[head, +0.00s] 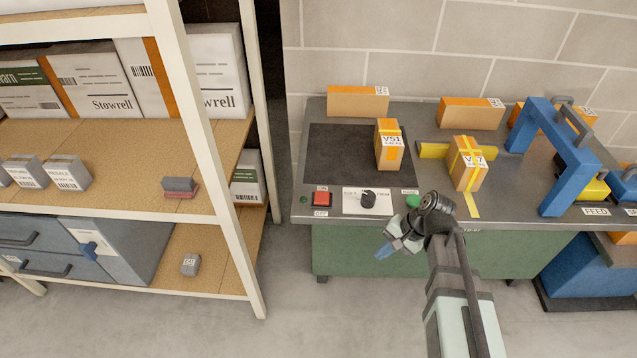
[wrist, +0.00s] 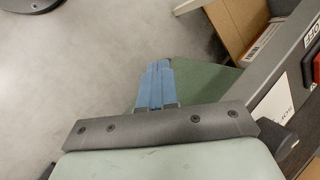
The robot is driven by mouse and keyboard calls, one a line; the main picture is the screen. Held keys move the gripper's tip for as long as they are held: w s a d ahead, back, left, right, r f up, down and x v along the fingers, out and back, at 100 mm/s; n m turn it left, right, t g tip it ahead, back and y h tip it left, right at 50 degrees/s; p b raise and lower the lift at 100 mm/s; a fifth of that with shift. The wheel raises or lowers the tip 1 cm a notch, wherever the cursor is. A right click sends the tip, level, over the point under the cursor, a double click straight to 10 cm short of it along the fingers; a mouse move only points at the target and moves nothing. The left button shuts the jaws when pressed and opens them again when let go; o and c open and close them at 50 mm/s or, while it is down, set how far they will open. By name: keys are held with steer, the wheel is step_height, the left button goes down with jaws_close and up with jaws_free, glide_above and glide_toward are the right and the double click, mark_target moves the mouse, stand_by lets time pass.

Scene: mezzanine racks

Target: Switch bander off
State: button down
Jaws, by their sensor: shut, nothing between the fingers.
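A red switch (head: 321,198) sits at the front left of the grey-topped bench (head: 470,211), with an ON label above it and an OFF label below. An OFF label (wrist: 311,41) also shows at the right edge of the wrist view. The bander's blue arch (head: 556,150) stands on the bench's right side. My gripper (head: 383,253) is shut and empty, in front of the bench's front edge, right of and lower in the picture than the red switch. Its blue fingers (wrist: 158,68) are together in the wrist view and touch no control.
A black knob (head: 368,199) on a white plate and a green button (head: 413,201) lie right of the red switch. Boxes with yellow bands (head: 468,165) stand on the bench. A white-framed rack (head: 221,172) stands to the left. The floor between is clear.

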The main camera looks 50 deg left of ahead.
steer(key=a+r+n+t+h, duration=0.2)
steer(key=a+r+n, duration=0.2)
steer(key=a+r, duration=1.15)
step_height(320, 180, up, 7)
steer(key=n+t+h, duration=0.2)
glide_above(322, 198)
steer(key=w+a, duration=0.1)
steer(key=a, duration=0.2)
steer(key=shift+d+f, duration=0.1)
steer(key=shift+f, duration=0.1)
step_height(322, 198, down, 14)
steer(key=shift+w+r, duration=0.1)
steer(key=shift+f, duration=0.2)
steer(key=shift+r, duration=0.1)
steer(key=shift+r, duration=0.7)
